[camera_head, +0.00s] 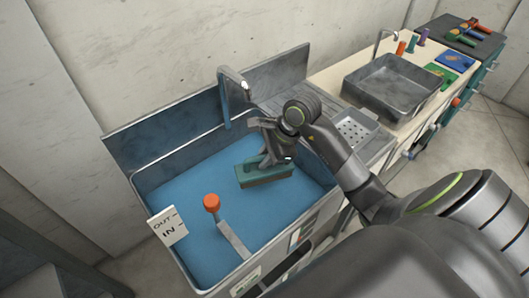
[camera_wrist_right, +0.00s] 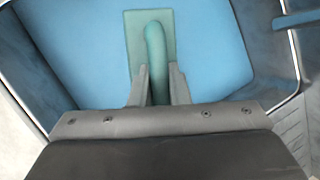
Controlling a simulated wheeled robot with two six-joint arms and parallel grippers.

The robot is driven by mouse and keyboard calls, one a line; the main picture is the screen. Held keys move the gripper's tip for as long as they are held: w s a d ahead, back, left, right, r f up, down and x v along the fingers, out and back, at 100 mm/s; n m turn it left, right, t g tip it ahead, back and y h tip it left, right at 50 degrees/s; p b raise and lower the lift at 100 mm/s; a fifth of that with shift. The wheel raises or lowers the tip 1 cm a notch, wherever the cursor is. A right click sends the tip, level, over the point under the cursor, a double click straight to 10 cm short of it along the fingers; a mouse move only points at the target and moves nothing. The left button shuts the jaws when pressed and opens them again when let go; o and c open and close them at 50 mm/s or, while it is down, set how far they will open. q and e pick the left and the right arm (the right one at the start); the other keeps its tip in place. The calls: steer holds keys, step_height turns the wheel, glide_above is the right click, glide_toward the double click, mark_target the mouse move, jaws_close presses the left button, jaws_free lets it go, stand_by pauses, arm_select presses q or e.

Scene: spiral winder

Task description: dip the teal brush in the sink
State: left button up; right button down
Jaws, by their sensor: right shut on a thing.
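The teal brush (camera_head: 265,175) is a flat block with an arched handle. My right gripper (camera_head: 268,158) is shut on its handle and holds it inside the large sink (camera_head: 137,184) with the blue bottom. In the right wrist view the brush (camera_wrist_right: 134,34) lies beyond the gripper (camera_wrist_right: 159,84), its curved handle between the two fingers. The blue surface (camera_wrist_right: 75,50) surrounds the brush there. I cannot tell whether the brush touches it. My left gripper is not in view.
An orange-topped lever (camera_head: 211,202) stands at the sink's front left, beside an OUT/IN sign (camera_head: 168,226). A faucet (camera_head: 233,84) rises at the sink's back. A grey basin (camera_head: 392,84) sits in the wooden counter to the right, with coloured tools (camera_head: 468,29) beyond.

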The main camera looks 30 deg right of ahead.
mark_target(264, 175)
step_height(264, 175, down, 8)
steer(key=b, duration=0.4)
steer(key=shift+r, duration=0.15)
steer(key=shift+f+b, duration=0.95)
steer(key=shift+b, duration=0.3)
steer(key=shift+r, duration=0.1)
step_height(264, 175, up, 7)
steer(key=p, duration=0.4)
steer(key=shift+r+p, duration=3.05)
steer(key=shift+r, duration=2.9)
